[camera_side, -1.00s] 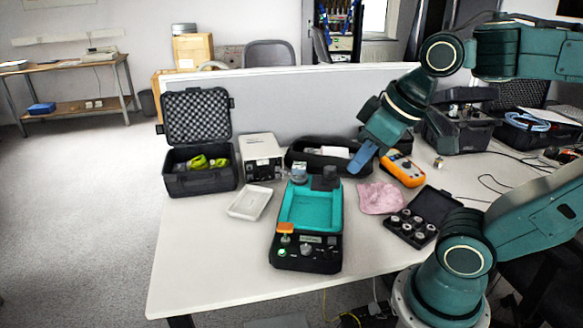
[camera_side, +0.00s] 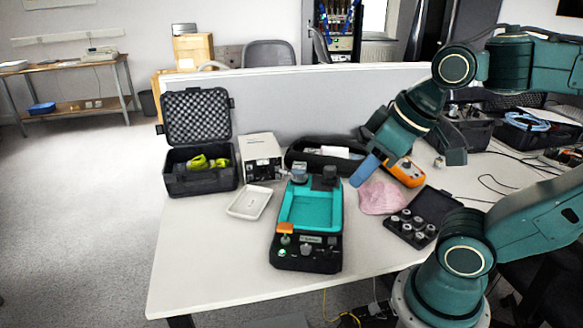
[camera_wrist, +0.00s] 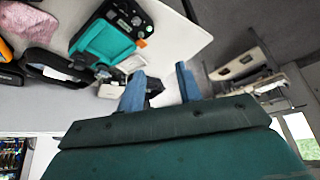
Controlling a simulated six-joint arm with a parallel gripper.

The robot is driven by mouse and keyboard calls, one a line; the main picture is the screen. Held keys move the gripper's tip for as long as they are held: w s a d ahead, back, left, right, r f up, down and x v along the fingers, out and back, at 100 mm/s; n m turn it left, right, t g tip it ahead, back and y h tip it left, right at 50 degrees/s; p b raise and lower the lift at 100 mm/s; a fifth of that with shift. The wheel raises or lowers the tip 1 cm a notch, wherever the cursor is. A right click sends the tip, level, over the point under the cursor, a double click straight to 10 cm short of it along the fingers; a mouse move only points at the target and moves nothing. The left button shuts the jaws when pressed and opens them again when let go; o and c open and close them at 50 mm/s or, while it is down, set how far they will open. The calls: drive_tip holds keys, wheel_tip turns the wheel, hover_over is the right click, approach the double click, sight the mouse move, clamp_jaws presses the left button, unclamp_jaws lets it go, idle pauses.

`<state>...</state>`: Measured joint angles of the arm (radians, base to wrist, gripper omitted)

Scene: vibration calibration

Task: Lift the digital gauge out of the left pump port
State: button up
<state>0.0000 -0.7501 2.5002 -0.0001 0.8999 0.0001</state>
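The digital gauge (camera_side: 299,173), a small grey-blue round-topped piece, stands upright at the back left of the teal and black pump (camera_side: 336,250). A dark piece (camera_side: 324,178) stands at the back right of the pump. My gripper (camera_side: 358,181) is in the air to the right of the gauge, apart from it, with its blue fingers pointing down and left. In the wrist view my gripper (camera_wrist: 161,72) has its two blue fingers apart with nothing between them. The pump (camera_wrist: 100,40) shows there at upper left; the gauge is too small to make out surely.
A white tray (camera_side: 262,204) lies left of the pump, with a grey box (camera_side: 262,158) and open black case (camera_side: 200,180) behind. A pink cloth (camera_side: 380,198), orange multimeter (camera_side: 408,174) and case of fittings (camera_side: 408,229) are right. The table's front left is clear.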

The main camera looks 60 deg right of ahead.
drive_tip(key=o, duration=0.7)
drive_tip(key=shift+c, duration=0.2)
drive_tip(key=w+d+r+m+g, duration=0.25)
drive_tip(key=w+d, duration=0.35)
drive_tip(key=w, duration=0.5)
drive_tip(key=w+d+r+m+g, duration=0.15)
drive_tip(key=w+d+m, duration=0.35)
drive_tip(key=w, duration=0.5)
drive_tip(key=w+d+f+m, duration=0.2)
drive_tip(key=w+d+f, duration=0.1)
drive_tip(key=d+f, duration=0.2)
drive_tip(key=w+d+f+m+g, duration=0.1)
drive_tip(key=w+d+f, duration=0.3)
drive_tip(key=d, duration=0.6)
drive_tip(key=w+d+f+m, duration=0.3)
drive_tip(key=w+d+f, duration=0.1)
drive_tip(key=d+f, duration=0.3)
drive_tip(key=shift+d+f+g, duration=0.15)
drive_tip(key=shift+f+g, duration=0.05)
drive_tip(key=shift+g, duration=0.1)
